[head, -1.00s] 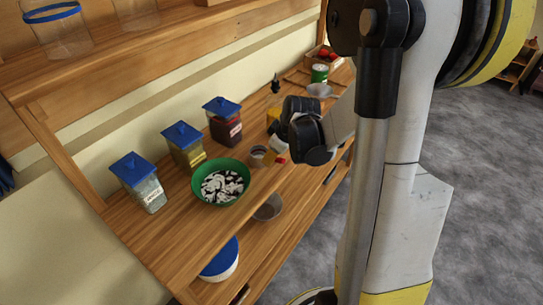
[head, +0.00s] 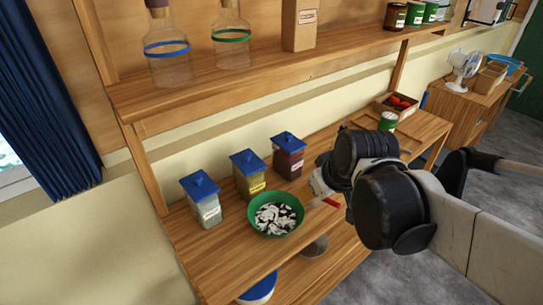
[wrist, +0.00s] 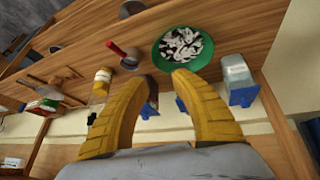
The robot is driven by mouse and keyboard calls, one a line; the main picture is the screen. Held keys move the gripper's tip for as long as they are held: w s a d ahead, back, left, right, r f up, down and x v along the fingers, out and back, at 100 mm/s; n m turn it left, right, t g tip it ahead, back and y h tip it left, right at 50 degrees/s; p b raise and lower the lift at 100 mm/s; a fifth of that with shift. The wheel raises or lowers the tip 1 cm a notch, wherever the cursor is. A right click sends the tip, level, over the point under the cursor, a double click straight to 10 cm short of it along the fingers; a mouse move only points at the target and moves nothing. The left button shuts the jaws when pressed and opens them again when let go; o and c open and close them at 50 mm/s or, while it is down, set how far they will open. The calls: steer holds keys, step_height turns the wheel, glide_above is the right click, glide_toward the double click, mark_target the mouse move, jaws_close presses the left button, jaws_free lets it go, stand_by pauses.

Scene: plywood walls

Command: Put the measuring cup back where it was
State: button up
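The measuring cup (wrist: 131,61) is a small grey cup with a red handle. In the wrist view it sits on the wooden workbench, left of the green bowl (wrist: 182,47) of black and white pieces. In the head view only its red handle (head: 331,202) shows clearly, right of the green bowl (head: 276,214); my wrist hides nearby parts. My gripper (wrist: 165,80) has two yellow fingers, spread with a gap between their tips. Nothing is visibly held, and the cup appears beyond and left of the tips.
Blue-lidded jars of pale (head: 203,201), yellow (head: 248,175) and dark red (head: 288,156) contents line the bench's back. A yellow bottle (wrist: 102,82) stands left of the cup. An upper shelf (head: 250,75) with glass flasks overhangs the back. Bowls sit on a lower shelf.

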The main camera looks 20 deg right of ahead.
steer(key=s+a+r+m+t, duration=0.1)
steer(key=s+a+m, duration=0.1)
steer(key=s+a, duration=0.3)
steer(key=shift+s+a+r, duration=0.15)
steer(key=shift+a+r, duration=0.1)
step_height(320, 180, down, 4)
steer(key=b, duration=0.3)
steer(key=shift+r, duration=0.2)
stand_by(0.4)
